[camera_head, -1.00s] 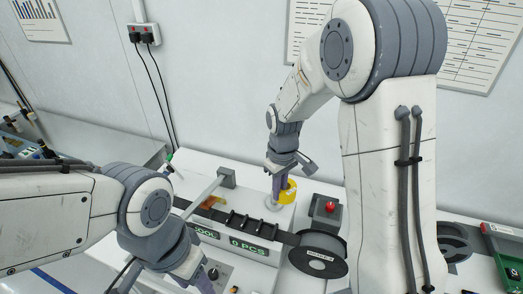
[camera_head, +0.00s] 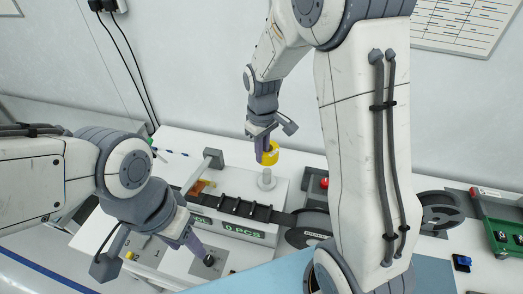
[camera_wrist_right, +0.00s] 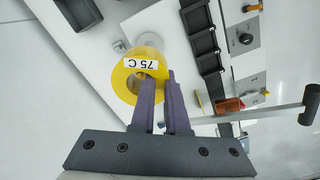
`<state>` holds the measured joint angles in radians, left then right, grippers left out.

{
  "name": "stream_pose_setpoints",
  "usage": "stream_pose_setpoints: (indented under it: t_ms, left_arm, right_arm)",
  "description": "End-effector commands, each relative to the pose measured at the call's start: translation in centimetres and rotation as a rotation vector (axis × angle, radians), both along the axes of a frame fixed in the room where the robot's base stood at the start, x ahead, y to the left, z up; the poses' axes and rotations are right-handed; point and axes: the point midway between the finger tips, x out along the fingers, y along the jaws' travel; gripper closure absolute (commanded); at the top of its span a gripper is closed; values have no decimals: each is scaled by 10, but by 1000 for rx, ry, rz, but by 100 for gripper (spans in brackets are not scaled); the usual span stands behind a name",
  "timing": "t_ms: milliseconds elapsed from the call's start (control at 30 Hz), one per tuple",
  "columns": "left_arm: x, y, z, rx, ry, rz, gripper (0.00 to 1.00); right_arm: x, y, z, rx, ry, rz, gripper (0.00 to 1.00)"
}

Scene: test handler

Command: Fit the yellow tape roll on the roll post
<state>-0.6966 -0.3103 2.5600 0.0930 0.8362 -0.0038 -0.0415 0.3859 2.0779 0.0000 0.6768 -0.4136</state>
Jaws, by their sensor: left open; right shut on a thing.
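The yellow tape roll (camera_head: 270,157) is held by my right gripper (camera_head: 263,149), just above the pale roll post (camera_head: 266,178) in the head view. In the right wrist view, the roll (camera_wrist_right: 128,72) shows its "75 C" label, and the purple fingers (camera_wrist_right: 160,85) are shut on its near wall. The post (camera_wrist_right: 149,40) shows partly behind the roll there. A gap seems to remain between roll and post; exact alignment is hard to tell. My left gripper (camera_head: 200,252) is open and empty, low over the front panel near a black knob.
The post stands on a white machine with a black slotted track (camera_head: 232,207) and a "0 PCS" display (camera_head: 243,231). A black reel (camera_head: 308,230) and a red button (camera_head: 324,183) are to the right. A grey bar (camera_head: 213,158) rises left of the post.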

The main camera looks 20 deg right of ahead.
Motion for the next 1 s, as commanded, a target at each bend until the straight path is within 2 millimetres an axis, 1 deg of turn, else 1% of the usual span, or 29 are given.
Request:
stream_pose_setpoints:
  t_ms: [33, 300, 500, 633, 1000]
  left_arm:
    - [0, 0, -6, 0, 0, 0, 50]
    - [0, 0, -26, 0, 0, -2, 50]
    - [0, 0, -36, 0, 0, -3, 50]
    - [0, 0, -38, 0, 0, -4, 50]
    - [0, 0, -37, 0, 0, -4, 50]
  right_arm:
    - [0, 0, -7, 0, 1, -1, 100]
    - [0, -1, -34, 0, 1, -2, 100]
    - [-1, -1, -48, 0, 1, -2, 100]
    - [0, -1, -51, 0, 0, -2, 100]
    - [0, -1, -51, 0, 0, -2, 100]
